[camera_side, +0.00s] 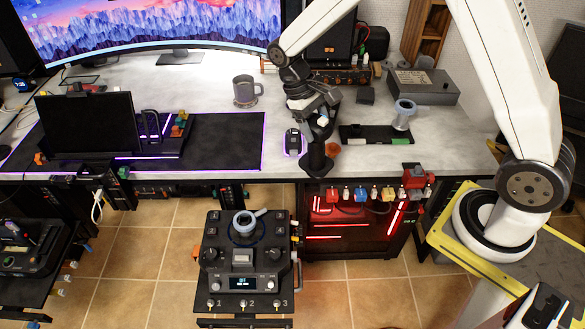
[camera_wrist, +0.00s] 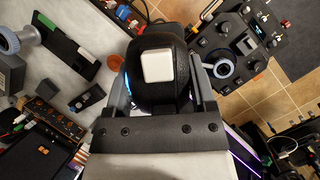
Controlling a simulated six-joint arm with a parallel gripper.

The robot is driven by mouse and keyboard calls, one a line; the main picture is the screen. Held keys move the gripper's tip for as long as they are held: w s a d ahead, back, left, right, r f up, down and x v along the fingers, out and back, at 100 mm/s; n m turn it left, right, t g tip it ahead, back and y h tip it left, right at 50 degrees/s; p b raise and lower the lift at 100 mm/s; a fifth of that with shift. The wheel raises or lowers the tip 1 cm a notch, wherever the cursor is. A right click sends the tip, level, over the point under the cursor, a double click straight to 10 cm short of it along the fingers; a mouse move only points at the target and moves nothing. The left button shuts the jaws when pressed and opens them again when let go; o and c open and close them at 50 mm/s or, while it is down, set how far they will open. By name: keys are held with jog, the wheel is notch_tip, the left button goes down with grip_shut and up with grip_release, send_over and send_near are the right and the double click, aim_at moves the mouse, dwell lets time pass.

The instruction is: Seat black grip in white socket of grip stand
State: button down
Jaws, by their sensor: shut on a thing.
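The black grip (camera_wrist: 181,95) is held between the two fingers of my gripper (camera_wrist: 158,82), with a white square (camera_wrist: 158,66) facing the wrist camera. In the side view my gripper (camera_side: 319,112) is shut on the upper part of the grip (camera_side: 316,155), which hangs roughly upright at the desk's front edge. Whether its base touches anything I cannot tell. A black stand-like bar (camera_side: 370,134) lies on the desk to the right; the wrist view shows this bar (camera_wrist: 65,48) with a white patch (camera_wrist: 85,55) and a green patch, apart from the grip.
A grey ring-topped piece (camera_side: 403,113) stands at the bar's right end. An orange round item (camera_side: 333,149) is close beside the grip, and a mouse (camera_side: 293,141) is to its left. A mug (camera_side: 245,92) is farther left. A control panel (camera_side: 242,262) stands below, in front of the desk.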

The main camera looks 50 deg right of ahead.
notch_tip(320, 180, up, 5)
jog(key=shift+w+d+f+m+y, duration=0.15)
jog(key=shift+w+d+m+y, duration=0.15)
jog(key=shift+d+m, duration=0.1)
jog(key=shift+w+d+f+m+y, duration=0.1)
jog(key=shift+w+d+m+y, duration=0.25)
jog(key=shift+d+m, duration=0.35)
jog(key=w+d+m+t+y, duration=0.2)
jog(key=w+d+m+t, duration=0.15)
jog(key=d+m, duration=1)
jog(key=w+d+m+t+y, duration=0.2)
jog(key=d+m+t, duration=0.2)
jog(key=d+m, duration=0.95)
jog(key=shift+d+f+n+h, duration=0.1)
jog(key=shift+d+f+n, duration=0.2)
jog(key=shift+f, duration=0.5)
jog(key=shift+d+f+n+h, duration=0.1)
jog(key=shift+f+n, duration=0.25)
jog(key=shift+f, duration=0.4)
jog(key=shift+d+f+n+h, duration=0.15)
jog(key=shift+f+n, duration=0.2)
jog(key=shift+f, duration=0.6)
